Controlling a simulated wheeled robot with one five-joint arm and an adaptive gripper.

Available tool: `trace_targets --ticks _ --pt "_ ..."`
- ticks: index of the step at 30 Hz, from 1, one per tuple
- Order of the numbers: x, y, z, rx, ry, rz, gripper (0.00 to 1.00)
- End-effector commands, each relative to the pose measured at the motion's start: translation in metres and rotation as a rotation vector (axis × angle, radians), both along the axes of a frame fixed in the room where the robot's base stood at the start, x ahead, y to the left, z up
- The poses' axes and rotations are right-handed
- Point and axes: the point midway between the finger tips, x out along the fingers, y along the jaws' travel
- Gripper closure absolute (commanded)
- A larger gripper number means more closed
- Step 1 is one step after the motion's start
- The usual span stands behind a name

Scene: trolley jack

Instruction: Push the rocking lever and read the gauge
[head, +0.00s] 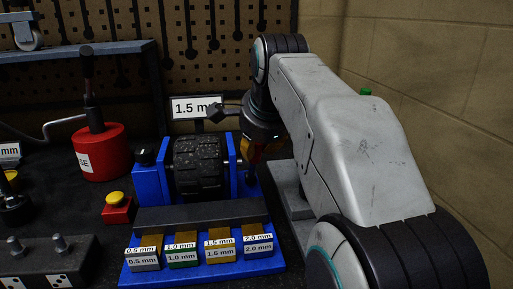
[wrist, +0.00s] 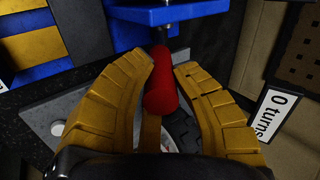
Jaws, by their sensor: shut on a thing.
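My gripper (head: 262,152) is at the right side of a blue frame (head: 149,187) that holds a black ribbed wheel (head: 200,165). In the wrist view its yellow fingers (wrist: 163,75) are closed around a red cylindrical grip (wrist: 160,88), which sits below a blue bracket (wrist: 165,14). Whether this grip is the rocking lever I cannot tell. A sign reading "1.5 mm" (head: 194,107) stands behind the wheel, partly hidden by my arm. No gauge dial can be made out. A red drum (head: 103,152) with a label ending in "GE" and a black upright handle stands at the left.
Blocks marked 0.5 mm (head: 144,260) to 2.0 mm (head: 258,245) line the front of the blue base. A yellow-topped red button (head: 118,207) stands left of it. A "0 turns" sign (wrist: 275,115) shows in the wrist view. A pegboard (head: 150,70) and brick wall (head: 440,90) close the back and right.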

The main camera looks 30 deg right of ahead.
Motion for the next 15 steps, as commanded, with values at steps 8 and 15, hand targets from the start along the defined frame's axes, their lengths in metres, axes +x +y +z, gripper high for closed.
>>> trace_targets --ticks 8,15 --pt "-0.0027 0.0005 -0.0056 0.004 0.013 -0.002 1.00" --pt "-0.0027 0.0004 -0.0060 0.005 0.014 -0.001 0.70"
